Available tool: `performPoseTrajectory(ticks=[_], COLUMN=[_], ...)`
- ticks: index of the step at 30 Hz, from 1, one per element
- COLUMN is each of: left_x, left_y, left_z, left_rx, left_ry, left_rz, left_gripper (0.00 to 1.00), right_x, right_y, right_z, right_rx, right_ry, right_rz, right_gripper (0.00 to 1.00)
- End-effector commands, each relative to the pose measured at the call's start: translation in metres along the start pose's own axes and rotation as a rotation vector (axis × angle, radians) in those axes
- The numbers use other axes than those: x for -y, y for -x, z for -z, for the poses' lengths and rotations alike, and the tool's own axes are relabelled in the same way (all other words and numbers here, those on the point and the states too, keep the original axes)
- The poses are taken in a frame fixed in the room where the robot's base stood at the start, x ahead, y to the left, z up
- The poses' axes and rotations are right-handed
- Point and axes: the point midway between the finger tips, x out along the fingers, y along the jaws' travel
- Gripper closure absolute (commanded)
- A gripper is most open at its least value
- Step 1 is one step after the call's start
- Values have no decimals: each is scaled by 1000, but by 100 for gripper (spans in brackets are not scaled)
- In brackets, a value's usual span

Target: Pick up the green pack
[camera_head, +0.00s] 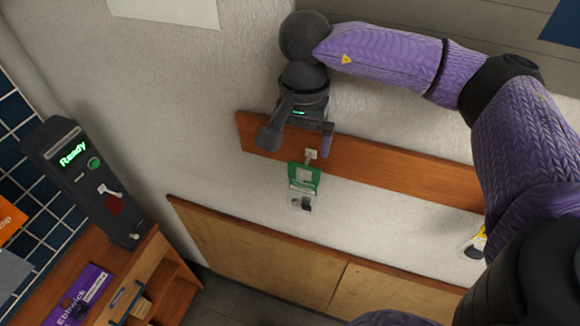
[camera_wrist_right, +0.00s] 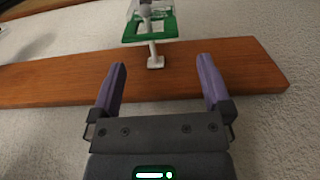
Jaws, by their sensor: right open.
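The green pack (camera_head: 304,178) hangs from a white hook (camera_head: 311,154) on a wooden rail on the wall. It has a green top and a clear lower part with a dark item inside. In the right wrist view the pack (camera_wrist_right: 160,27) is at the top, cut off by the frame edge, on its white hook (camera_wrist_right: 154,58). My right gripper (camera_head: 297,140) is just above the pack in the head view, apart from it. Its two purple fingers (camera_wrist_right: 162,75) are spread, with nothing between them. My left gripper is in neither view.
The wooden rail (camera_head: 400,177) runs along the wall behind the hook. A wooden cabinet (camera_head: 260,258) stands below. At left are a dark device reading "Ready" (camera_head: 85,175), a purple box (camera_head: 80,298) and a wooden shelf unit (camera_head: 170,275).

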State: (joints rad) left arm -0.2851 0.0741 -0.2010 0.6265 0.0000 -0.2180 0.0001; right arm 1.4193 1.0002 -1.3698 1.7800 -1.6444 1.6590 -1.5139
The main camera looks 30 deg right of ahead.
Motion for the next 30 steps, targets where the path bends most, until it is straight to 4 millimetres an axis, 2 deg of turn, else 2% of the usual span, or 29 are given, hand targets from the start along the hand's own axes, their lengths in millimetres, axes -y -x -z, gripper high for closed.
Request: performPoseTrajectory(ticks=[6,9,12,20,30], left_x=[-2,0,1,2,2], left_y=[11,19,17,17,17], left_z=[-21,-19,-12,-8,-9], left_rx=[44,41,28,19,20], left_ry=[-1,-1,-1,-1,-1], left_rz=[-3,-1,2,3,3], left_gripper=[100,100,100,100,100], right_x=[0,-1,-1,0,0], right_y=[-35,-56,-73,-78,-78], right_z=[-1,-3,-2,-2,-2], right_rx=[5,7,6,5,6], right_ry=[-2,-2,-5,-5,-6], right_rz=[-3,-3,-1,3,3], right_gripper=[0,0,0,2,74])
